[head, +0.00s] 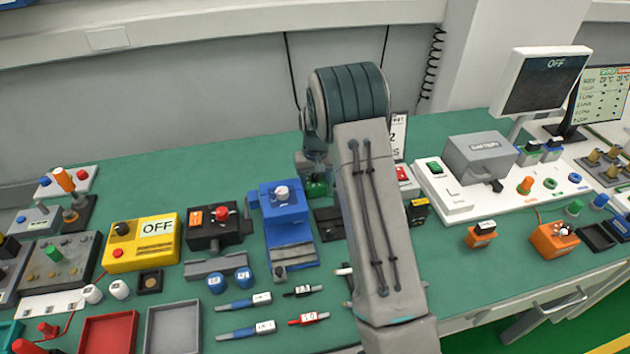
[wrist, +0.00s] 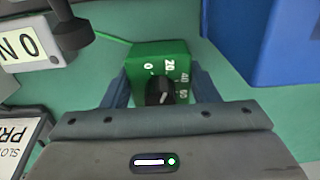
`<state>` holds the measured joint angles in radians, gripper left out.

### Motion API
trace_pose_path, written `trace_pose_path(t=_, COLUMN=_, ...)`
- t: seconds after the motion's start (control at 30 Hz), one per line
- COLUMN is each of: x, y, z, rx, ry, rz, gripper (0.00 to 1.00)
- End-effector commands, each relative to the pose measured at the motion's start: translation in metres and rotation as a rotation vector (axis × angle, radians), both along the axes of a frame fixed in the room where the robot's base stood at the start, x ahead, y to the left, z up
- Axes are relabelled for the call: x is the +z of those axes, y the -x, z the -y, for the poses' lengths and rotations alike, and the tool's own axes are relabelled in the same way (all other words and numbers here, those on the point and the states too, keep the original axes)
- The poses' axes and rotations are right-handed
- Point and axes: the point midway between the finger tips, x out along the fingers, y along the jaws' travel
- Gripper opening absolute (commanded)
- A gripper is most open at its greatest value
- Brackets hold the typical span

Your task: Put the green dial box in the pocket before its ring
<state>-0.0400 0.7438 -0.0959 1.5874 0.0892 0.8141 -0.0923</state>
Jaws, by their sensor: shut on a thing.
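The green dial box (wrist: 145,58) is between the two fingers of my gripper (wrist: 161,92) in the wrist view. It has a black knob and white numbers on its top face, and a green cord runs from it to the upper left. My gripper is shut on it. In the head view the green dial box (head: 316,189) shows small, below my wrist and partly hidden by my arm. I cannot tell which pocket belongs to the box.
A blue vise-like block (head: 284,215) stands just left of my gripper. A black box with a red button (head: 212,230) and a yellow OFF box (head: 142,243) lie farther left. A grey battery box (head: 480,155) and a monitor (head: 540,80) stand at right. The back left green surface is clear.

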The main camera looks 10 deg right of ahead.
Motion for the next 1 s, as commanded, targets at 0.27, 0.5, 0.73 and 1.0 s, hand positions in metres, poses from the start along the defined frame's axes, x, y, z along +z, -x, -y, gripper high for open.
trace_pose_path(t=0.27, x=-0.002, y=0.0, z=0.0, rx=0.0, ry=0.0, rz=0.0, gripper=0.76)
trace_pose_path(t=0.5, x=0.0, y=0.0, z=0.0, rx=0.0, ry=0.0, rz=0.0, gripper=0.76)
trace_pose_path(t=0.73, x=0.031, y=-0.001, z=0.0, rx=0.0, ry=-0.001, rz=0.006, gripper=0.76)
trace_pose_path(t=1.0, x=0.089, y=-0.001, z=0.0, rx=0.001, ry=0.0, rz=0.004, gripper=0.76)
